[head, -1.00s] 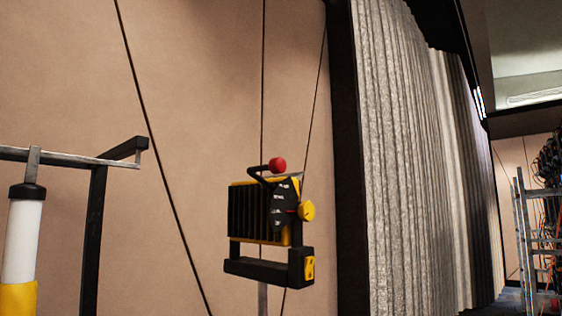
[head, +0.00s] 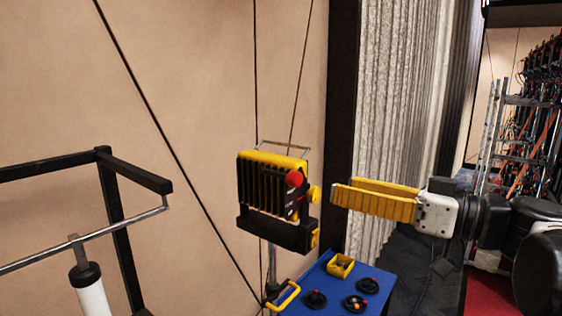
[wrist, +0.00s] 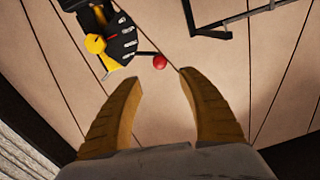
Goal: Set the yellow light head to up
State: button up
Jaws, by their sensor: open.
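The yellow light head (head: 272,166) with dark front fins sits on a stand in a black bracket, left of my gripper in the head view. On its side are a dark marked plate, a yellow knob (head: 315,193) and a lever with a red ball (head: 295,178). My gripper (head: 343,188) has yellow fingers, spread and empty, pointing at the lamp's side with a gap between. In the wrist view the marked plate (wrist: 122,36) is at the top left. The red ball (wrist: 159,62) is just beyond the fingertips (wrist: 161,77), apparently not between them.
A blue cart top (head: 335,292) with dark round knobs and a yellow box (head: 341,265) stands below the lamp. A black frame (head: 113,190) with a rail is at the left. Cables hang along the beige wall. A grey curtain (head: 385,130) and cable racks (head: 530,120) are behind my arm.

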aim_at(301, 180)
jog(key=p+x, duration=0.1)
jog(key=x, duration=0.9)
jog(key=shift+w+a+f+p, duration=0.1)
jog(key=shift+a+p, duration=0.1)
jog(key=shift+p, duration=0.15)
